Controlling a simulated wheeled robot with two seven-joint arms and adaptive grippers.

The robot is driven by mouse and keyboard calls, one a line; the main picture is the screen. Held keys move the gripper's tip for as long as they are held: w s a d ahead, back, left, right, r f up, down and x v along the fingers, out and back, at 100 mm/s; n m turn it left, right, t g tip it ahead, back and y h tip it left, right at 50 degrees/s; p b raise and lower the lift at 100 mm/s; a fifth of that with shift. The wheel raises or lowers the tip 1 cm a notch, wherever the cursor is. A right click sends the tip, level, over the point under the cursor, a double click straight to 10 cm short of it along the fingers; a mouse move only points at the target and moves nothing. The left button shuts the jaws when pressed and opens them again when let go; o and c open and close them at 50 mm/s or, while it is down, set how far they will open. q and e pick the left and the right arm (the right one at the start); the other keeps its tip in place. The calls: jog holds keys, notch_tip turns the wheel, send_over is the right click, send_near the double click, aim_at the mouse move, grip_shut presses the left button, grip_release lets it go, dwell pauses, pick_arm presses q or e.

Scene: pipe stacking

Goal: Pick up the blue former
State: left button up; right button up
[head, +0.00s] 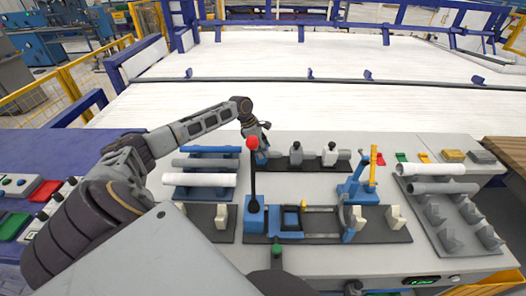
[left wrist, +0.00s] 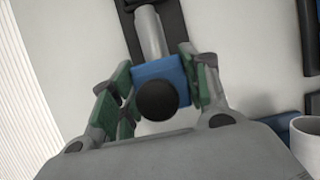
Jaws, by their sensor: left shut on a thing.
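The blue former (head: 262,157) is at the left end of a black rack (head: 312,163) in the head view, partly hidden by my left gripper (head: 259,142). In the left wrist view my left gripper (left wrist: 156,82) has its green-padded fingers on both sides of the blue former (left wrist: 168,70), shut on it. A black round knob on the former faces the camera. A grey cylinder extends beyond the blue block toward a dark strip. I cannot tell whether the former still touches the rack. My right gripper is not in view.
Two grey-white formers (head: 329,155) stand on the same rack to the right. Pipes lie on a blue rack (head: 185,192) to the left. A bender with a red-knobbed lever (head: 253,180) stands in front. A grey pipe holder (head: 450,222) is at right.

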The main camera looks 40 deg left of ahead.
pick_arm(q)
jog(key=shift+r, duration=0.6)
notch_tip(320, 180, up, 7)
jog(key=shift+f, duration=0.15)
jog(key=shift+r, duration=0.75)
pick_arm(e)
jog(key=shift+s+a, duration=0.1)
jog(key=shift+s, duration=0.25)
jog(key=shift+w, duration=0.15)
